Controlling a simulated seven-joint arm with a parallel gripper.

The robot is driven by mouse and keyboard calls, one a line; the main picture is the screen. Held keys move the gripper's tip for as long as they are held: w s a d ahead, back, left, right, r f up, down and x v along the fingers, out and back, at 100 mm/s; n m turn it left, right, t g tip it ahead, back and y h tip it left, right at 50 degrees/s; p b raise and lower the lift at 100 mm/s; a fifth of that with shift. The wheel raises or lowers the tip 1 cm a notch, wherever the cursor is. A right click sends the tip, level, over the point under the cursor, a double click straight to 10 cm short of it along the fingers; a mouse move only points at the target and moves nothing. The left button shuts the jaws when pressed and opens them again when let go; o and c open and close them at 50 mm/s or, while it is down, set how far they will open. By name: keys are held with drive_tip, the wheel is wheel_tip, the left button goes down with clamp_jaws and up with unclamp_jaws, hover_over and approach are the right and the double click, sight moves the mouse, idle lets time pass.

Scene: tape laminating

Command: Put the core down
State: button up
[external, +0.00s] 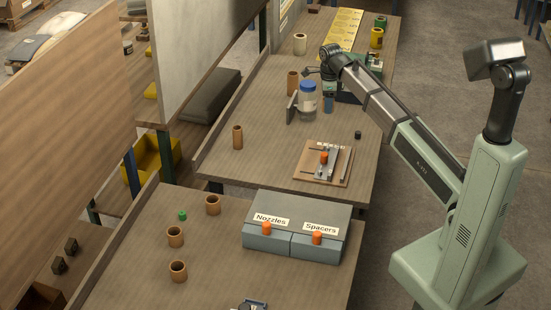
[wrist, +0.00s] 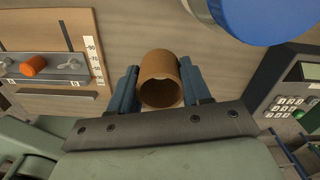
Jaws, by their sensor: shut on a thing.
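In the wrist view, the brown cardboard core (wrist: 160,68) is a short hollow tube between the two blue fingers of my gripper (wrist: 162,88). The fingers are shut on its sides, and its open end faces the camera.
The jar (external: 307,102) stands close by; its blue lid (wrist: 250,15) fills the wrist view's upper right. A wooden board (external: 310,173) with an orange knob and a keypad device (wrist: 290,85) flank my gripper. Other cores, including one (external: 237,137), stand on the benches. Bench around (external: 265,115) is clear.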

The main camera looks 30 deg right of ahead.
sight(326, 128)
drive_tip(key=shift+f, duration=3.8)
drive_tip(key=shift+f, duration=0.15)
drive_tip(key=o, duration=1)
wheel_tip(326, 128, up, 12)
drive_tip(key=shift+r, duration=0.2)
drive_tip(key=shift+o, duration=0.2)
